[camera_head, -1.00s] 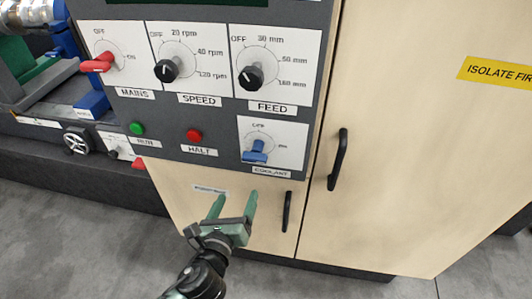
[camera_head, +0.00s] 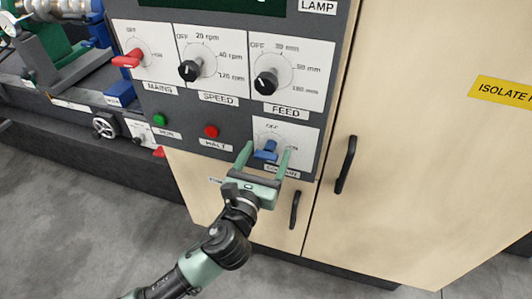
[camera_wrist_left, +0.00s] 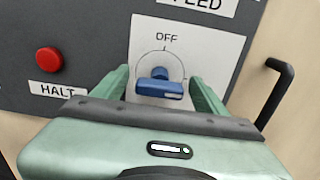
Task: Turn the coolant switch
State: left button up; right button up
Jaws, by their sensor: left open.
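The coolant switch (camera_head: 266,150) is a blue lever knob on a white plate at the lower right of the grey control panel. The plate reads OFF above the knob and ON to its right. In the left wrist view the blue knob (camera_wrist_left: 159,86) lies with its handle roughly level, pointing slightly right. My left gripper (camera_head: 266,153) is open, with its green fingers on either side of the knob in the picture. In the wrist view the fingertips (camera_wrist_left: 158,82) stand left and right of the knob, with gaps visible. The COOLANT label is partly hidden by the gripper. My right gripper is not in view.
The red HALT button (camera_head: 211,131) and green RUN button (camera_head: 159,119) are left of the coolant plate. The feed knob (camera_head: 266,82) is above it. Black cabinet handles (camera_head: 346,164) stick out at the right and below (camera_head: 295,209).

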pick_arm(q)
jog(key=c, duration=1.4)
jog(key=shift+n, duration=0.3)
jog(key=n, duration=0.3)
jog(key=shift+p, duration=0.3)
jog(key=n, duration=0.5)
jog(key=shift+a+f, duration=0.1)
jog(key=n, duration=0.4)
jog(key=shift+n, duration=0.3)
jog(key=n, duration=0.4)
jog(key=shift+f+n, duration=0.15)
jog(key=shift+n, duration=0.15)
